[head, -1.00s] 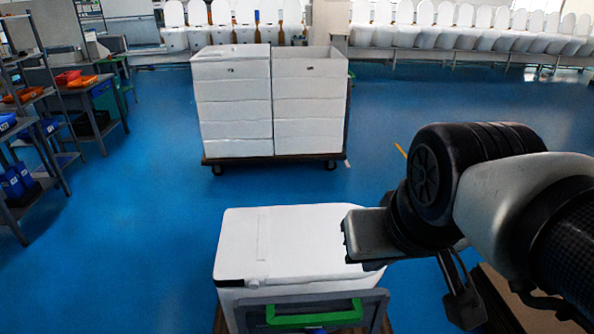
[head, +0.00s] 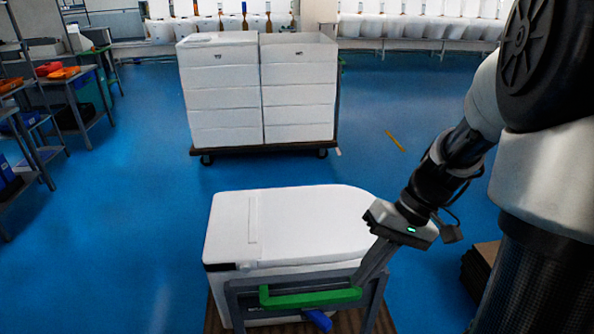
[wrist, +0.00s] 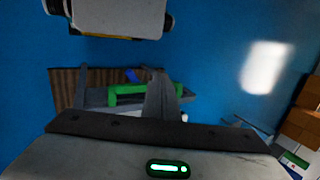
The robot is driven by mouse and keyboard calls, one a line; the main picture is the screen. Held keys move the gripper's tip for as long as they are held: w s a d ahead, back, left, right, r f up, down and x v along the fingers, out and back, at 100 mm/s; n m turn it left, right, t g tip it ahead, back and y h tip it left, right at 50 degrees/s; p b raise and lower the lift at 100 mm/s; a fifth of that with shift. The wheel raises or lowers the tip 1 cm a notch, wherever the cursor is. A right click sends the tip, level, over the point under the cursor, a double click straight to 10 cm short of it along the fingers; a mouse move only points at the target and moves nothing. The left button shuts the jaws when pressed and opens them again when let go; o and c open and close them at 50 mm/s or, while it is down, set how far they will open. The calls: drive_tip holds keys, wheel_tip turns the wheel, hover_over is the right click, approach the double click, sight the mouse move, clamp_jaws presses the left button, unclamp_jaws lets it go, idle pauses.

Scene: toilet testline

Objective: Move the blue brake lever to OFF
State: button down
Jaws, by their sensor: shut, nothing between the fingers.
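The blue brake lever (head: 318,320) shows low at the front of the cart, below the green handle (head: 312,299), slanting down to the right. In the wrist view the lever (wrist: 131,75) is a small blue patch just beyond the green handle, partly hidden. My gripper (head: 366,278) is shut and empty, pointing down near the right end of the green handle, above and to the right of the lever. In the wrist view its fingers (wrist: 163,98) overlap the handle's right part. I cannot tell whether they touch it. OFF markings cannot be read.
A white lidded unit (head: 290,225) sits on the cart behind the grey handle frame (head: 234,305). A trolley of stacked white boxes (head: 222,100) stands farther back. Shelves (head: 30,135) stand at the left and brown boxes (head: 482,268) at the right.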

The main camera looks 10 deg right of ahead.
sight(317, 317)
drive_tip(key=w+d+f+m+t+y+b, duration=0.1)
drive_tip(key=d+f+m+t+y+b, duration=0.1)
drive_tip(key=f, duration=0.8)
drive_tip(key=w+d+f+m+t+y+b, duration=0.1)
drive_tip(key=d+f+m+t+y+b, duration=0.2)
drive_tip(key=f, duration=0.8)
drive_tip(key=w+d+f+m+t+y+b, duration=0.1)
drive_tip(key=d+f+m+t+y+b, duration=0.2)
drive_tip(key=f+t, duration=0.5)
wheel_tip(317, 317, down, 2)
drive_tip(key=d+b, duration=0.1)
drive_tip(key=d, duration=0.1)
drive_tip(key=shift+d+f+b, duration=0.2)
drive_tip(key=shift+d+b, duration=0.15)
drive_tip(key=shift+d, duration=0.05)
drive_tip(key=w+a, duration=0.4)
drive_tip(key=a, duration=0.7)
